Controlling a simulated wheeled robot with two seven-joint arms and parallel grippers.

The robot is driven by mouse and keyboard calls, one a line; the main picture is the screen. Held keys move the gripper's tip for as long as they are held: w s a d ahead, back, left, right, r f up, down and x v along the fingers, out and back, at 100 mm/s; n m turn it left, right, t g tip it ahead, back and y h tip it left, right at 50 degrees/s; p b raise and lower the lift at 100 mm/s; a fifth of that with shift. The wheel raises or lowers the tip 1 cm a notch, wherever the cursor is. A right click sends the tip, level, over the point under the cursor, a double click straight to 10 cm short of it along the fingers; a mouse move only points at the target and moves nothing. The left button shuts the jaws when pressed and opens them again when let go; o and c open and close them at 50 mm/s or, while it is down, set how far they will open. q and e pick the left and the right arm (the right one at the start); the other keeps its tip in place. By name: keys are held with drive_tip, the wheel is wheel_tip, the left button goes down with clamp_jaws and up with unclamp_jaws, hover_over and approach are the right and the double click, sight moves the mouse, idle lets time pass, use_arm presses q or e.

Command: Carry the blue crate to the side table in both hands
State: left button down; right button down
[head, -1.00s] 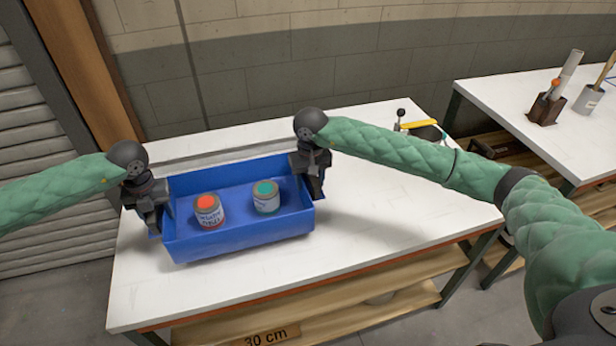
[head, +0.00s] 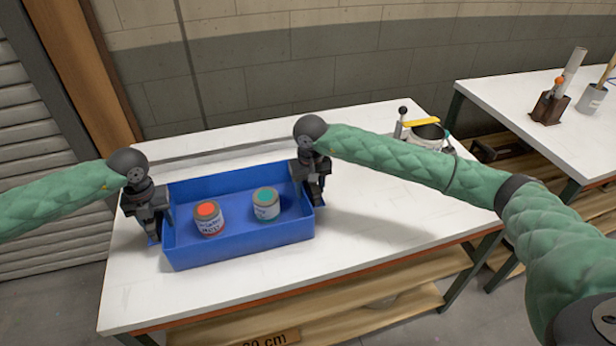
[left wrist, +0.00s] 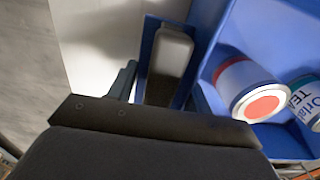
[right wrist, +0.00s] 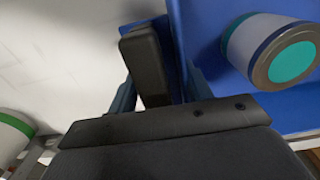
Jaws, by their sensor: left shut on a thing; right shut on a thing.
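The blue crate (head: 240,239) is in the head view, over the white table. It holds a can with a red-orange top (head: 208,218) on the left and a can with a teal top (head: 266,203) on the right. My left gripper (head: 154,232) is shut on the crate's left end, and my right gripper (head: 316,195) is shut on its right end. The red-topped can (left wrist: 250,90) shows in the left wrist view and the teal-topped can (right wrist: 270,48) in the right wrist view. I cannot tell whether the crate's underside touches the table.
The white table (head: 400,225) is bare to the right of the crate. A pot with a yellow bar (head: 424,130) stands at its back right. Another white table (head: 510,95) at the right bears a brown holder (head: 549,107) and a grey cup (head: 590,98), beyond a gap.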

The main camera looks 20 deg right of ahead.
use_arm(q)
drive_tip(key=c, duration=0.7)
unclamp_jaws()
drive_tip(key=shift+a, duration=0.55)
drive_tip(key=shift+c, duration=0.2)
use_arm(e)
drive_tip(key=c, duration=0.7)
unclamp_jaws()
drive_tip(key=shift+w+d, duration=0.1)
drive_tip(key=shift+d, duration=0.4)
drive_tip(key=shift+c, duration=0.2)
use_arm(q)
drive_tip(key=shift+o, duration=0.6)
drive_tip(key=shift+d, duration=0.1)
use_arm(e)
drive_tip(key=shift+o, duration=0.6)
use_arm(q)
drive_tip(key=shift+d, duration=0.15)
use_arm(e)
drive_tip(key=shift+a, duration=0.2)
use_arm(q)
drive_tip(key=shift+r, duration=0.4)
use_arm(e)
drive_tip(key=shift+a, duration=0.1)
use_arm(q)
wheel_tip(320, 180, up, 11)
drive_tip(key=shift+f, duration=0.1)
use_arm(e)
drive_tip(key=shift+r, duration=0.5)
wheel_tip(320, 180, up, 11)
